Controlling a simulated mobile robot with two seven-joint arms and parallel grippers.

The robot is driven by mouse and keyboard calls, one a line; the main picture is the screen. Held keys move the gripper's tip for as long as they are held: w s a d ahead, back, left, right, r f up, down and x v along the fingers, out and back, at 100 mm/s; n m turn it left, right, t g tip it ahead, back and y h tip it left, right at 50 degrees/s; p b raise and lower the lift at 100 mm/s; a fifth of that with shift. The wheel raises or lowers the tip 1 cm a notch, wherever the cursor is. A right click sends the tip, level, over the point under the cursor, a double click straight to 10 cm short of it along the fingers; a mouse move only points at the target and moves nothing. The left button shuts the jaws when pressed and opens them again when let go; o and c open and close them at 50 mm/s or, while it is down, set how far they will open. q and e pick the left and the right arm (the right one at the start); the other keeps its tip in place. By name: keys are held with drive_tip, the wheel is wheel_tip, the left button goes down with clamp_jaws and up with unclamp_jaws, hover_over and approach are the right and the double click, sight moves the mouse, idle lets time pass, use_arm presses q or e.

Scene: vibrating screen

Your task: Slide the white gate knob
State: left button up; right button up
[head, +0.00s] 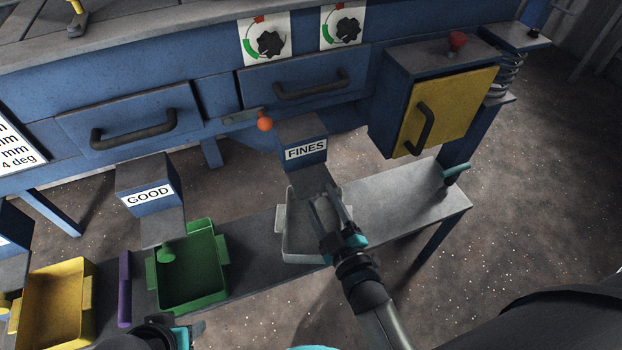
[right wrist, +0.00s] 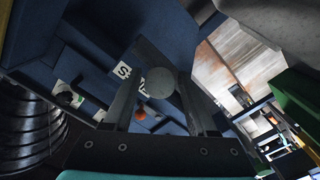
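A round pale knob (right wrist: 160,81), which looks like the white gate knob, shows in the right wrist view between my right gripper's fingers. I cannot tell whether they touch it. My right gripper (head: 331,206) is open, its fingers apart, in front of the FINES spout (head: 304,150) and above the whitish tray (head: 299,252). In the head view I cannot make out the pale knob; the gripper covers that area. My left gripper (head: 190,333) is only partly in the head view at the bottom edge, and its fingers are unclear.
A green bin (head: 222,262) sits under the GOOD spout (head: 150,192), with a green knob (head: 167,255) there. A yellow bin (head: 88,292) and a purple handle (head: 124,290) are further left. A yellow door (head: 447,115) hangs above.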

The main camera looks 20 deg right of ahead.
drive_tip(key=shift+o, duration=0.9)
drive_tip(key=shift+s, duration=0.15)
drive_tip(key=shift+s+d+p, duration=0.1)
drive_tip(key=shift+s+p, duration=0.7)
drive_tip(key=shift+s, duration=2.05)
